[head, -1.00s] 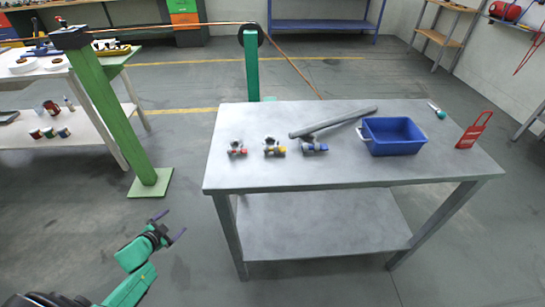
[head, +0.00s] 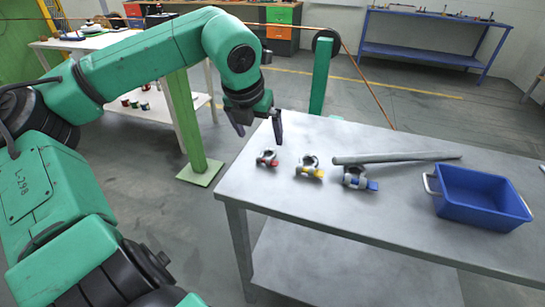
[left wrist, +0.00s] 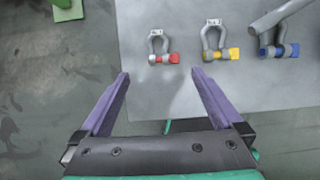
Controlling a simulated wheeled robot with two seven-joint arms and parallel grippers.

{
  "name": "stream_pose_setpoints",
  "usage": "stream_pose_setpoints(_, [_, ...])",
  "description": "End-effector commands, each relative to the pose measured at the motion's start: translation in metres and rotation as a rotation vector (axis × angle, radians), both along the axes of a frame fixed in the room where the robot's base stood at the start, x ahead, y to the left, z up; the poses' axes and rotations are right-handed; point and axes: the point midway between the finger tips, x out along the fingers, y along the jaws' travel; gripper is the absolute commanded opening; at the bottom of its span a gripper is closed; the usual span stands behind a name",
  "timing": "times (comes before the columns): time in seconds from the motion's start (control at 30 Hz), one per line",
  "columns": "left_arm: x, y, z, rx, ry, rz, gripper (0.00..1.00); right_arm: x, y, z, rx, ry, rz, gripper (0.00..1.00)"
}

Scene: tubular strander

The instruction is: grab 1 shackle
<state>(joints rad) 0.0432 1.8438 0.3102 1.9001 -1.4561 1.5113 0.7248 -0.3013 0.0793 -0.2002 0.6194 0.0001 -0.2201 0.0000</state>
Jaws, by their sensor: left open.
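The left one has a red pin (head: 267,158), the middle one a yellow pin (head: 309,168), the right one a blue pin (head: 357,179). In the left wrist view the red-pin shackle (left wrist: 161,48), yellow-pin shackle (left wrist: 216,42) and blue-pin shackle (left wrist: 275,45) lie beyond the fingertips. My left gripper (head: 258,125) is open and empty, above the table's left edge, left of and apart from the red-pin shackle. In the left wrist view its purple fingers (left wrist: 162,75) are spread. My right gripper is out of view.
A blue bin (head: 478,197) stands at the right of the table. A green post (head: 320,75) with a wheel stands behind the table, and a green column (head: 188,125) stands to its left.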

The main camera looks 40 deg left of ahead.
Motion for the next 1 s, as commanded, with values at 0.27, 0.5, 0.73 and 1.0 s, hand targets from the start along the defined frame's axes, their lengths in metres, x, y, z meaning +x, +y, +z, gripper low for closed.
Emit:
stream_pose_setpoints(0.27, [0.017, 0.005, -0.045, -0.004, 0.004, -0.001, 1.0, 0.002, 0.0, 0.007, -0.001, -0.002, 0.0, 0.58])
stream_pose_setpoints(0.5, [0.029, 0.011, -0.085, -0.003, 0.004, 0.0, 1.0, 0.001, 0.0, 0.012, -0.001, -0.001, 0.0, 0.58])
stream_pose_setpoints(0.73, [0.031, 0.011, -0.088, -0.003, -0.001, -0.002, 1.0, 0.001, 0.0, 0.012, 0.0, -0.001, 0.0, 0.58])
stream_pose_setpoints(1.0, [0.031, 0.011, -0.087, -0.004, -0.001, -0.001, 0.05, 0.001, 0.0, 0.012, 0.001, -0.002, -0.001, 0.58])
